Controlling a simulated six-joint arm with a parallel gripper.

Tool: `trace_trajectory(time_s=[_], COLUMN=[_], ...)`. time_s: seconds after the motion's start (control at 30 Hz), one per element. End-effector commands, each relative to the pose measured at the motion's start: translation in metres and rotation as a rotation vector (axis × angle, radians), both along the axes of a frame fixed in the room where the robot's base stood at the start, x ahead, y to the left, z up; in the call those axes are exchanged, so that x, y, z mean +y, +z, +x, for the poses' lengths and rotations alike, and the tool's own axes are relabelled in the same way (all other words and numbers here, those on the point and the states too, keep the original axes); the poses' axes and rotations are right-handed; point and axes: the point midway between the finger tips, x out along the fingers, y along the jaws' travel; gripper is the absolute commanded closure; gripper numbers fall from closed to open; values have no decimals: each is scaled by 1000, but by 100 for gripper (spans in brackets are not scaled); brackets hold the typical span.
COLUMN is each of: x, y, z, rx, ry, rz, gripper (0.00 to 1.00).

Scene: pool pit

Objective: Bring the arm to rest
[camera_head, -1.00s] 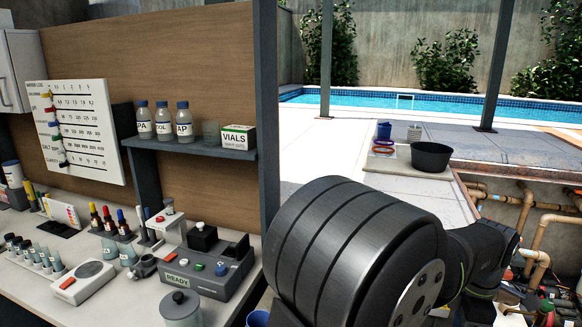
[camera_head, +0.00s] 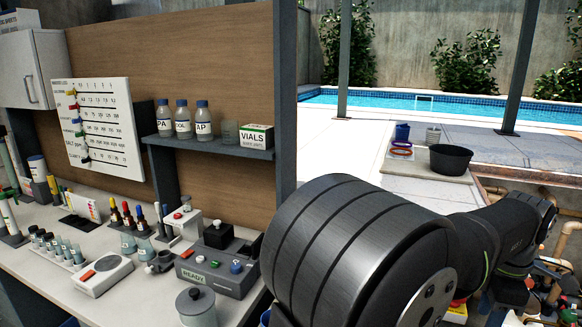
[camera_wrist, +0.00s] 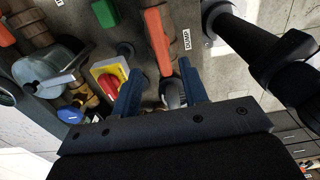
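My gripper (camera_wrist: 163,88) shows in the wrist view with its two blue fingers spread apart. A grey rounded part (camera_wrist: 173,93) shows between them; I cannot tell whether it touches a finger, but the fingers are not shut on it. An orange-red bar (camera_wrist: 158,40) beside a "DUMP" label lies just past the fingertips. In the head view my arm (camera_head: 365,245) fills the lower right and reaches away to the right; the gripper end is hidden there.
The wrist view shows a yellow box with a red knob (camera_wrist: 108,83), a green block (camera_wrist: 106,13) and pipework. In the head view, a bench with a grey "READY" device (camera_head: 215,262) is left of my arm. A black bowl (camera_head: 451,159) stands on the deck beyond.

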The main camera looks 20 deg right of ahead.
Motion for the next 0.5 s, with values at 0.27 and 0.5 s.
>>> trace_trajectory(time_s=[0.27,0.5], x=[-1,0], y=[57,106], z=[0,0], rx=[-1,-1], ry=[0,0], rz=[-4,-5], gripper=[60,60])
